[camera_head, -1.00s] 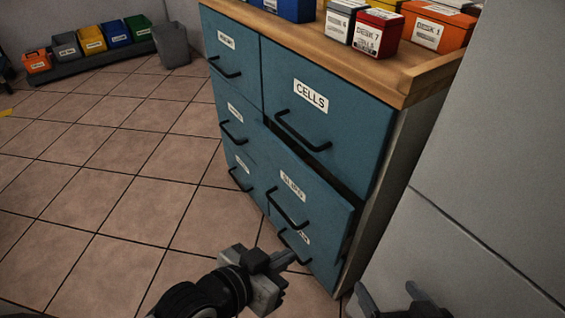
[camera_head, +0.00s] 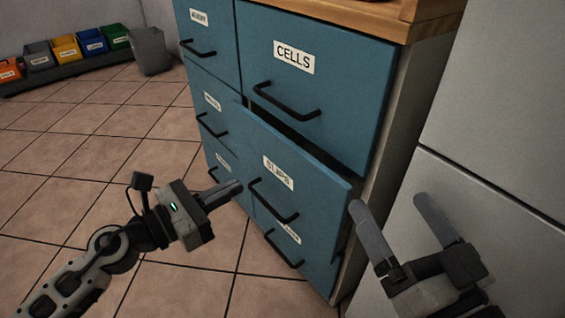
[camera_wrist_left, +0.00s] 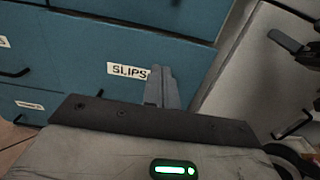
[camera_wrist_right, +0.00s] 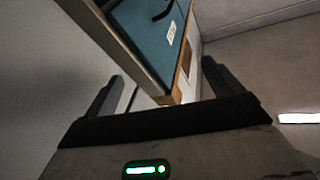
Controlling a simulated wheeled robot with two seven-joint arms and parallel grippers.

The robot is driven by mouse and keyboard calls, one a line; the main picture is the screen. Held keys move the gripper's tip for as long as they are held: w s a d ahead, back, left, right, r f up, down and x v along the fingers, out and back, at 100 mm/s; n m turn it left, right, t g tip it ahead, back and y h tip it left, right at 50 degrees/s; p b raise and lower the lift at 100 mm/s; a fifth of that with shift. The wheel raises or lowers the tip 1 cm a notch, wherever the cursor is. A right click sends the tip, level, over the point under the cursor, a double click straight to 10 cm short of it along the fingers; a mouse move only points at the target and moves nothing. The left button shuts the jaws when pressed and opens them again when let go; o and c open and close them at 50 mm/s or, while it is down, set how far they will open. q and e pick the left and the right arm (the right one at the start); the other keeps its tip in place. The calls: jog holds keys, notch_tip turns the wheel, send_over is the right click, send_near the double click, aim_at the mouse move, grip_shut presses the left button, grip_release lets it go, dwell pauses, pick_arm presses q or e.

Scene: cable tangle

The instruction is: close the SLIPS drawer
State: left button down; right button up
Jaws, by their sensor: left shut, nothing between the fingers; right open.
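The SLIPS drawer (camera_head: 310,185) is a blue drawer with a white label and black bar handle (camera_head: 272,203), below the CELLS drawer (camera_head: 330,75). It stands out from the cabinet, with a dark gap above its front. My left gripper (camera_head: 238,188) is shut and empty, its fingertips in front of the drawer's left part in the head view. In the left wrist view the fingers (camera_wrist_left: 162,86) show beside the SLIPS label (camera_wrist_left: 128,70); contact cannot be told. My right gripper (camera_head: 393,207) is open and empty, right of the drawer's right edge.
A pale wall or panel (camera_head: 510,130) stands close on the right, beside my right gripper. A wooden worktop (camera_head: 375,18) tops the cabinet. Coloured bins (camera_head: 65,47) and a grey bin (camera_head: 149,50) stand at the back left. The tiled floor at left is clear.

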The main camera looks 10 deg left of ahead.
aim_at(295, 154)
pick_arm(q)
jog(key=p+x, duration=0.1)
jog(key=x, duration=1)
jog(key=shift+d+r+p, duration=0.1)
jog(key=shift+p, duration=0.3)
jog(key=shift+w+d, duration=0.4)
jog(key=shift+w, duration=0.1)
pick_arm(e)
jog(key=f+g, duration=0.1)
jog(key=s+f+m+g, duration=0.1)
jog(key=s+f+m, duration=0.1)
jog(key=shift+a+f+g+h, duration=0.2)
jog(key=shift+a+g+h, duration=0.1)
jog(key=shift+a+g, duration=0.1)
pick_arm(q)
jog(key=shift+w, duration=0.1)
